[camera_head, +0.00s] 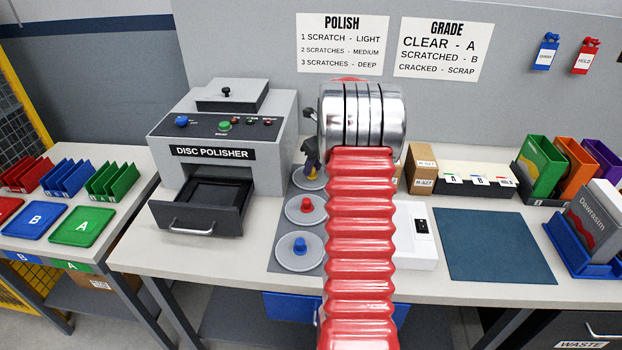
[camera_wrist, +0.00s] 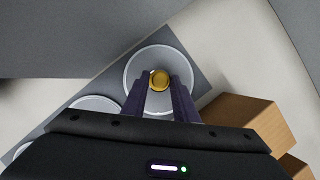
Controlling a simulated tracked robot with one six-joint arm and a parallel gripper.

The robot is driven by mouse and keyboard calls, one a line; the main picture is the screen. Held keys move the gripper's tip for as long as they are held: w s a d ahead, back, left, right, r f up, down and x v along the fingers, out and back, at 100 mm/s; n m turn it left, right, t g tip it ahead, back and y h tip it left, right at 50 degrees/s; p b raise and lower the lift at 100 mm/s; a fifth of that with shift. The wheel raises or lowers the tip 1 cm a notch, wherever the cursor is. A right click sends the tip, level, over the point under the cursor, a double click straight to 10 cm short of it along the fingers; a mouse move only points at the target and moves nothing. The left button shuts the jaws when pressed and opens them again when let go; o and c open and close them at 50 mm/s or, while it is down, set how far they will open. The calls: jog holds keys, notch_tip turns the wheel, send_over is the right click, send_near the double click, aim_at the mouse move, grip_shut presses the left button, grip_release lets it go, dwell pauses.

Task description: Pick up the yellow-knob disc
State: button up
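In the wrist view the yellow knob (camera_wrist: 160,80) is a round gold cap in the middle of a light grey disc (camera_wrist: 135,77). The disc lies on a dark grey mat. A red-knob disc (camera_head: 305,210) and a blue-knob disc (camera_head: 299,253) lie in front.
A disc polisher (camera_head: 217,150) with its drawer open stands left of the discs. A cardboard box (camera_head: 421,170) stands close to the right of my gripper, and a white device (camera_head: 415,236) lies in front of it. A blue mat (camera_head: 495,246) is bare at the right.

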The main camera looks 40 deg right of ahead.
grip_shut()
dwell(0.4)
notch_tip(320, 180, up, 28)
dwell(0.6)
jog(key=shift+a+f, duration=0.1)
dwell(0.5)
